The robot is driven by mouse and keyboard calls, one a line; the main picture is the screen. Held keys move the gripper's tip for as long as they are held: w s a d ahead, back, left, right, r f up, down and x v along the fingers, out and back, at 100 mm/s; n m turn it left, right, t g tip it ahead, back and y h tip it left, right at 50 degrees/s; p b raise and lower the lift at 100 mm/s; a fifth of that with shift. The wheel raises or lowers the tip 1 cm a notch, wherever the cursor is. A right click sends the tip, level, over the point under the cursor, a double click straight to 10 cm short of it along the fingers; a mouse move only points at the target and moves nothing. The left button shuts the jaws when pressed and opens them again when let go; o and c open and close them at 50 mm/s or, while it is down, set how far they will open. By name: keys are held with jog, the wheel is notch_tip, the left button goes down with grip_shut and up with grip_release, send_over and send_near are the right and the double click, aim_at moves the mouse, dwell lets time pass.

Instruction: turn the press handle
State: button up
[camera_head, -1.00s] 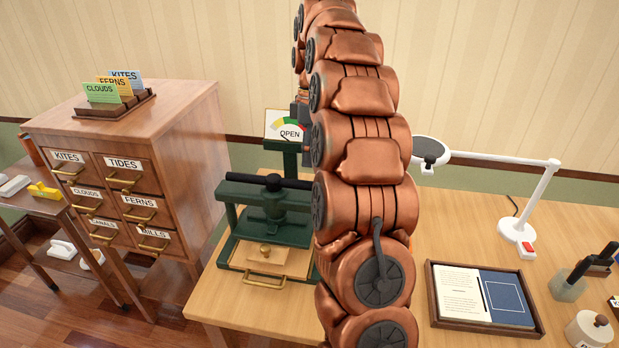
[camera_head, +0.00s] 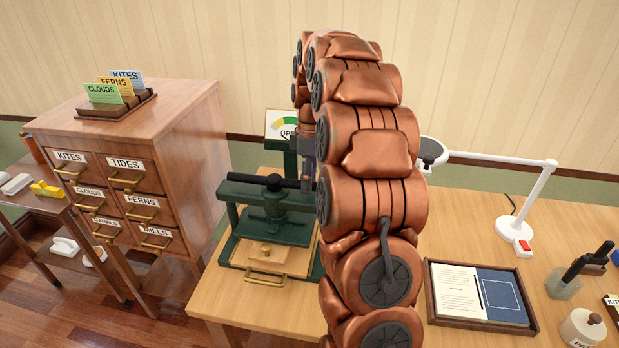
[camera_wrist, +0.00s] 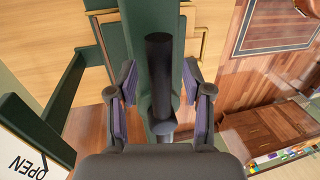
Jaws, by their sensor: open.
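The dark green press (camera_head: 268,212) stands at the left end of the wooden table. Its black bar handle (camera_head: 240,178) lies level across the top and also shows in the wrist view (camera_wrist: 158,70). My gripper (camera_wrist: 158,92) is open, with one purple-padded finger on each side of the bar and visible gaps between. Whether the bar is fully at finger depth I cannot tell. In the head view my copper arm hides the handle's right end and most of the gripper.
A dial sign (camera_head: 281,124) reading "OPEN" in the wrist view stands behind the press, near my gripper. A wooden drawer cabinet (camera_head: 190,150) is to the left. A framed tray (camera_head: 432,305) and white lamp (camera_head: 535,200) are to the right.

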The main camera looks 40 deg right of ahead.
jog(key=shift+c, duration=0.3)
grip_shut()
dwell(0.3)
